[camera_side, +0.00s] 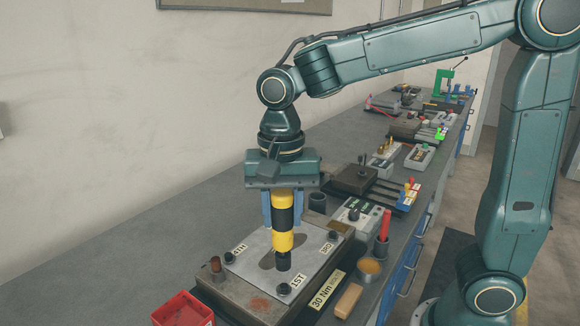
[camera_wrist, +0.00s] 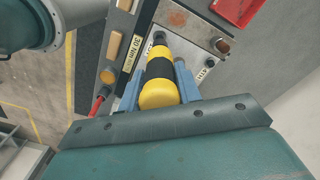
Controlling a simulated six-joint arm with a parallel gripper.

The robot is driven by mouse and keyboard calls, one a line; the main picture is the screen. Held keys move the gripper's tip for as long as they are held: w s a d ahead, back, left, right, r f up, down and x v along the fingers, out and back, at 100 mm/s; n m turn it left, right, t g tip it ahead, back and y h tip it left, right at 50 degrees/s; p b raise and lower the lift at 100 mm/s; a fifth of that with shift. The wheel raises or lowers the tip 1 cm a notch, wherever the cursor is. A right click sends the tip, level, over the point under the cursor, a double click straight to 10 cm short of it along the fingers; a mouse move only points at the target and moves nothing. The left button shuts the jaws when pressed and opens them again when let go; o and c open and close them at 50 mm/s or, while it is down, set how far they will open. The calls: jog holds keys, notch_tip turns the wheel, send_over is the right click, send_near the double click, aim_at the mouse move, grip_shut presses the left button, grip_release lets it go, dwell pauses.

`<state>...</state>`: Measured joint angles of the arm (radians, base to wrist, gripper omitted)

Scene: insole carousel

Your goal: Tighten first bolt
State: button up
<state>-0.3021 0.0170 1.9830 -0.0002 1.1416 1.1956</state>
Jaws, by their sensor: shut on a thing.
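My gripper (camera_side: 282,222) is shut on a yellow-and-black driver (camera_side: 283,240), held upright between its blue fingers. The driver also shows in the wrist view (camera_wrist: 161,75), pointing away from the camera. Its dark tip is over the metal plate (camera_side: 312,262), just above or behind the black bolt marked 1ST (camera_side: 284,289). A small gap shows between tip and bolt in the side view. Other black bolts stand at the left corner (camera_side: 229,258) and right corner (camera_side: 333,236) of the plate.
The plate lies on a brown block with a 30 Nm label (camera_side: 328,290). A red bin (camera_side: 183,310) stands in front. The bench at left is clear.

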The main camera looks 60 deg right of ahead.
aim_at(283, 242)
jog(key=shift+s+f, duration=0.1)
jog(key=shift+f, duration=0.15)
dwell(0.4)
jog(key=shift+f, duration=3.1)
dwell(3.1)
jog(key=shift+r, duration=0.15)
dwell(0.3)
